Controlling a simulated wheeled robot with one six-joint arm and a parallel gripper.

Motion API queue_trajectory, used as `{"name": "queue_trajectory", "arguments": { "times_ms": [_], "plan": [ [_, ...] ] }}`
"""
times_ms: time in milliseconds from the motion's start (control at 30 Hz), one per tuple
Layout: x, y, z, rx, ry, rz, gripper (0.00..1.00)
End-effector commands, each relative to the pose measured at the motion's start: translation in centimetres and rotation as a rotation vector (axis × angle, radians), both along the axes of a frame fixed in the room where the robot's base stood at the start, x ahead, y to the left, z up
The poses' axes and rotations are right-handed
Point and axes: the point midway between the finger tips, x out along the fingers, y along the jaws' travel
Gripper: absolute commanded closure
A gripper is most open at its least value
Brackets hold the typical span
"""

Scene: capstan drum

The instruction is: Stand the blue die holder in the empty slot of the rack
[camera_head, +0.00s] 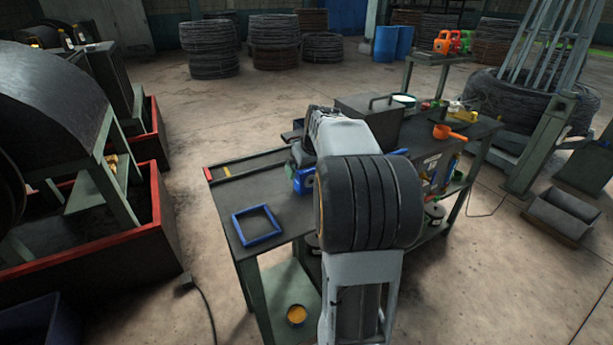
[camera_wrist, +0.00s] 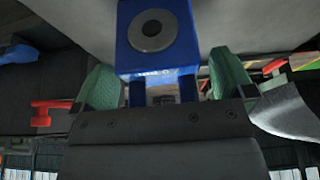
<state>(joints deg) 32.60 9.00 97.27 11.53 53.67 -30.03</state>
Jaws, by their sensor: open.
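The blue die holder (camera_wrist: 183,42) is a blue block with a dark round ring on its face. In the wrist view it stands at top centre, between the two green fingers of my gripper (camera_wrist: 167,80). The fingers are apart, one on each side of it, with a visible gap at least on the right. In the head view the die holder (camera_head: 304,181) is on the workbench just left of my arm's wheel-like dark joint, below my gripper (camera_head: 296,163). The rack and its empty slot are not clearly seen; my arm covers the middle of the bench.
A blue square frame (camera_head: 257,226) lies on the bench's left part (camera_head: 222,200). A dark toolbox (camera_head: 370,118), an orange-handled item (camera_head: 449,133) and small coloured items stand farther right. Red-edged bins and a large drum (camera_head: 50,100) are at left.

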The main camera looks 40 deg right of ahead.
Motion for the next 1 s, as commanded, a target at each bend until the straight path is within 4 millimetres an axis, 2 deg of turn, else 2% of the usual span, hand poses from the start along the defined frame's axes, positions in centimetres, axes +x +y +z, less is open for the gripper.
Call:
{"name": "queue_trajectory", "arguments": {
  "times_ms": [133,1000],
  "plan": [
    [-0.01,0.01,0.01,0.000,0.000,0.000,0.01],
    [-0.03,-0.01,0.05,0.000,0.000,0.000,0.84]
  ]
}}
